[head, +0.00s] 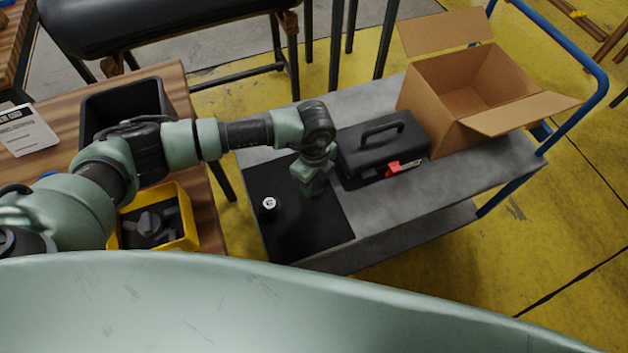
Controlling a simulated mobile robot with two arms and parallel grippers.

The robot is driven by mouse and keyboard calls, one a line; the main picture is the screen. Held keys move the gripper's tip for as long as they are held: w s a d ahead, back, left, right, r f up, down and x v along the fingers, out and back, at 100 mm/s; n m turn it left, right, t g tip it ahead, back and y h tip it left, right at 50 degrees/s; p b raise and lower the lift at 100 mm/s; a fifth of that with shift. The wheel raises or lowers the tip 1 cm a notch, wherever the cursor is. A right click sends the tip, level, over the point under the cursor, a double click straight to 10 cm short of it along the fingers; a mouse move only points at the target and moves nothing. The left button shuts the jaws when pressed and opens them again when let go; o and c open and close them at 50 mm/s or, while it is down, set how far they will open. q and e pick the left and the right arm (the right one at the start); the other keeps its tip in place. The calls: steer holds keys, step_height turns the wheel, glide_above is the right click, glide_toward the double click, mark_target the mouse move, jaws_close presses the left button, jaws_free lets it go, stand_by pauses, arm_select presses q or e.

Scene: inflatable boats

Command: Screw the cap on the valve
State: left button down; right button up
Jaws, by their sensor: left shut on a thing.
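The valve (269,204) is a small round fitting with a pale top and a dark base, on the black sheet (275,235) at the left end of the grey cart. My left gripper (314,190) points down over the same sheet, to the right of the valve and apart from it. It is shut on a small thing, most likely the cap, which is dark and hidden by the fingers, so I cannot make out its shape. My right gripper is not in view.
A black toolbox (383,148) and an open cardboard box (470,85) stand on the grey cart (455,178), right of the sheet. On the wooden table at left are a yellow bin (188,212) with dark parts, a black bin (130,98) and a printed card (25,130).

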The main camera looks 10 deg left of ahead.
arm_select(q)
steer(key=shift+f, duration=0.1)
stand_by(0.4)
steer(key=shift+f+m+b, duration=0.15)
steer(key=shift+m+b, duration=0.35)
steer(key=shift+m, duration=0.6)
steer(key=m, duration=0.2)
steer(key=shift+m+b, duration=0.4)
steer(key=shift+m, duration=0.4)
